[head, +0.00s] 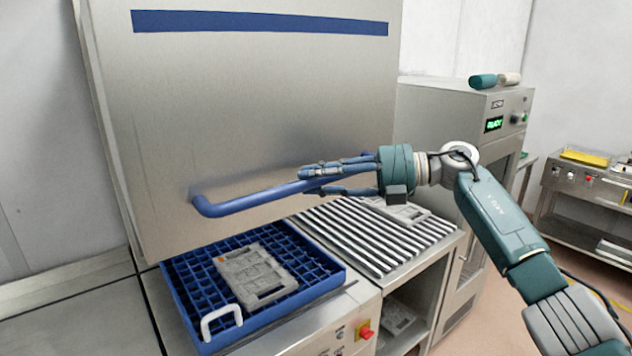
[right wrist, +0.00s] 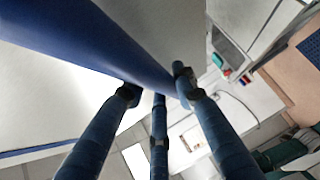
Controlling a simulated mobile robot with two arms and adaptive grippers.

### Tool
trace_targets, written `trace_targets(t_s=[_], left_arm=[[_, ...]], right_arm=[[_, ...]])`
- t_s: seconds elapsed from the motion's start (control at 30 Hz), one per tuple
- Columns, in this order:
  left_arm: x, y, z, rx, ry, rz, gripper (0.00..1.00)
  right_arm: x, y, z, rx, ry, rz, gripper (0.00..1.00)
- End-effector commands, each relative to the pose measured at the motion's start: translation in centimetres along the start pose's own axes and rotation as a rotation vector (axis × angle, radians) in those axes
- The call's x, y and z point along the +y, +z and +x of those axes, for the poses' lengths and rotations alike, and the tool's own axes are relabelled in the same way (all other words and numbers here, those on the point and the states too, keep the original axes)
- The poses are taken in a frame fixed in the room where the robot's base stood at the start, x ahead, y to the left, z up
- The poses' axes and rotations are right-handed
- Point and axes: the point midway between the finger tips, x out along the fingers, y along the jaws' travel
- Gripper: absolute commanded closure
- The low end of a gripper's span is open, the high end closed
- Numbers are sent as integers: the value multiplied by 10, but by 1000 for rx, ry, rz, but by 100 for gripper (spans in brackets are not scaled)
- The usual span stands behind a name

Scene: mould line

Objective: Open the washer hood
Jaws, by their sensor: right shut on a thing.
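The washer hood (head: 260,110) is a large steel panel with a blue stripe near its top. It stands raised, with its lower edge above the blue rack. A blue bar handle (head: 245,203) runs across its lower front. My right gripper (head: 308,181) is shut on the handle near the handle's right end. In the right wrist view the handle (right wrist: 95,42) passes between the fingers of the gripper (right wrist: 158,92), and the pale hood face lies behind it. The handle's right end is partly hidden by the fingers. My left gripper is in neither view.
A blue grid rack (head: 190,300) with a white handle sits under the hood and holds a grey mould part (head: 255,276). A roller table (head: 375,237) stands to the right. A steel cabinet with a green display (head: 494,124) is behind my right arm. Floor at right is clear.

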Motion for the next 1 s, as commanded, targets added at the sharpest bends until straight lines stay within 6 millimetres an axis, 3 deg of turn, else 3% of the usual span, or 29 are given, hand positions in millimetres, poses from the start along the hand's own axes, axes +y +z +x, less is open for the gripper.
trace_targets(t_s=[0.2, 0.23, 0.3, 0.67, 1.0], left_arm=[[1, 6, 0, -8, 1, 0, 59], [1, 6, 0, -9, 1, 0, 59], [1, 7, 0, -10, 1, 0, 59], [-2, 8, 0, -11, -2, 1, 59], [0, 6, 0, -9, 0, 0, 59]], right_arm=[[0, 0, 0, 0, -1, -7, 100], [0, 0, 0, 0, -1, -7, 71], [0, 0, 0, 0, -1, -6, 63], [-1, 1, -6, -2, -2, -2, 63], [0, 2, -72, -5, -1, -2, 63]])
